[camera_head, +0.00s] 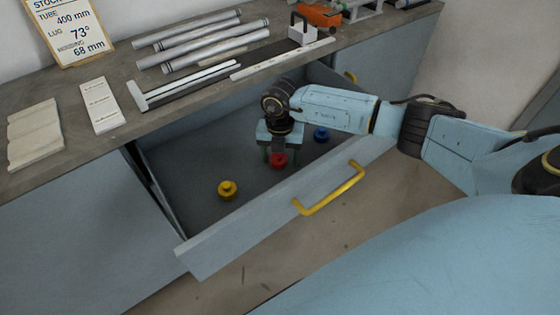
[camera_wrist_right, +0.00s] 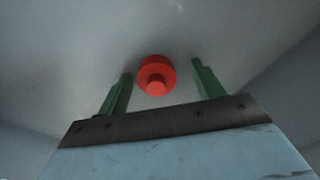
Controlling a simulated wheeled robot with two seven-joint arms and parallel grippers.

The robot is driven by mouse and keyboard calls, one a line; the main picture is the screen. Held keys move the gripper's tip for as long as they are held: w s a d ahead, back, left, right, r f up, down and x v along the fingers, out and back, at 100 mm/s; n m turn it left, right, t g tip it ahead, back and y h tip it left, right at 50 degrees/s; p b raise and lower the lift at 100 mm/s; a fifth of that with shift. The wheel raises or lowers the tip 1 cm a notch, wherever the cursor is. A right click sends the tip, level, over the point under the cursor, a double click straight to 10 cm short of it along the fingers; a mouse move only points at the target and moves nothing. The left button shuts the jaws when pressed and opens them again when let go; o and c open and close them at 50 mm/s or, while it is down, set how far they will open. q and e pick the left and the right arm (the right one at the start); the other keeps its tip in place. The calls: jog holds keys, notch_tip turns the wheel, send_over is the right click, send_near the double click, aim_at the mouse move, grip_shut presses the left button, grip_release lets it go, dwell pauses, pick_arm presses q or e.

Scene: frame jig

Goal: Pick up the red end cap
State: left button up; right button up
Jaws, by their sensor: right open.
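The red end cap (camera_head: 278,160) sits on the floor of the open drawer, between a yellow cap and a blue cap. My right gripper (camera_head: 279,155) points down into the drawer over the red cap. In the right wrist view the red end cap (camera_wrist_right: 156,75) shows between and just beyond the two green fingertips of my right gripper (camera_wrist_right: 158,80). The fingers are apart, with a gap on each side of the cap. My left gripper is not in view.
A yellow cap (camera_head: 227,190) and a blue cap (camera_head: 321,135) stand in the drawer. The drawer front (camera_head: 220,247) with its yellow handle (camera_head: 330,190) is near my arm. The bench top (camera_head: 70,120) behind holds tubes (camera_head: 215,48), a square and wooden blocks.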

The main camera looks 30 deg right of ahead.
jog(key=shift+f, duration=0.15)
jog(key=c, duration=1)
